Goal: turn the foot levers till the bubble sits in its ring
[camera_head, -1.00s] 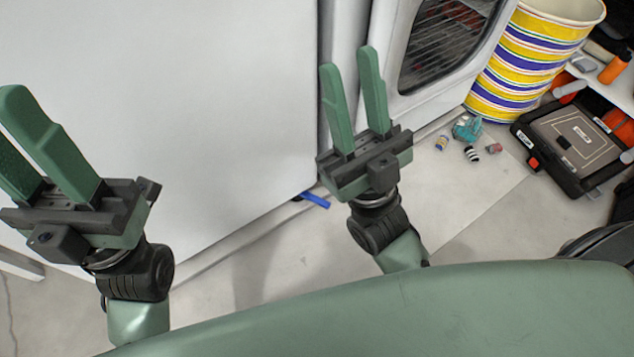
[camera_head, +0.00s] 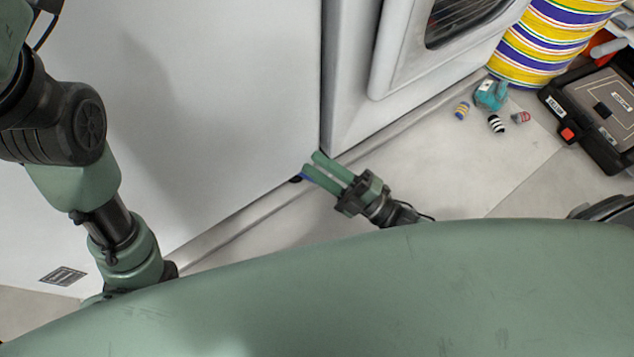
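A blue foot lever (camera_head: 306,178) sits low at the bottom edge of the white cabinet (camera_head: 220,100), close to the floor. Only a small piece of it shows, with a dark part at its left end. My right gripper (camera_head: 313,163) is low beside it, its two green fingers parallel with a gap between them. The fingertips overlap the lever in the picture; I cannot tell whether they touch it. My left arm rises along the left edge, and its gripper is out of the picture. No bubble or ring is visible.
A white appliance with a dark window (camera_head: 462,18) stands right of the cabinet. Several small striped pieces and a teal item (camera_head: 490,95) lie on the floor at the right. A black case (camera_head: 598,110) and a striped bin (camera_head: 545,45) stand beyond. The floor between is clear.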

